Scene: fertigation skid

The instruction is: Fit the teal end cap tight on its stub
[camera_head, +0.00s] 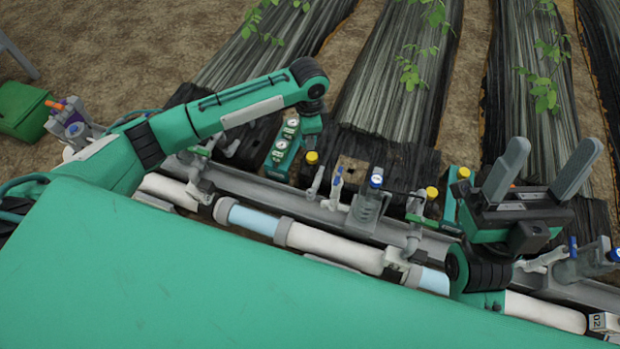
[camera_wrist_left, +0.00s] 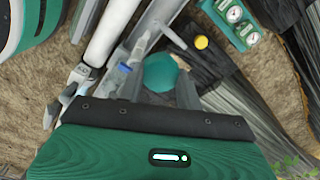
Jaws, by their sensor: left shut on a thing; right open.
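In the left wrist view, the rounded teal end cap (camera_wrist_left: 160,72) shows between the two grey fingers of my left gripper (camera_wrist_left: 160,88), which is shut on it. The fingers and palm hide the cap's lower part. I cannot make out the stub or tell whether the cap touches it. In the head view my left arm reaches over the pipe rail from the left. I cannot make out its fingers or the cap there. My right gripper (camera_head: 553,150) is open and empty, its grey fingers wide apart above the right part of the rail.
A teal gauge box (camera_head: 285,145) stands behind the rail; it also shows in the left wrist view (camera_wrist_left: 236,14). White pipe (camera_head: 335,246), small valves and a blue-topped fitting (camera_head: 376,181) line the rail. Black-covered plant rows (camera_head: 400,70) lie beyond. A green box (camera_head: 22,110) is far left.

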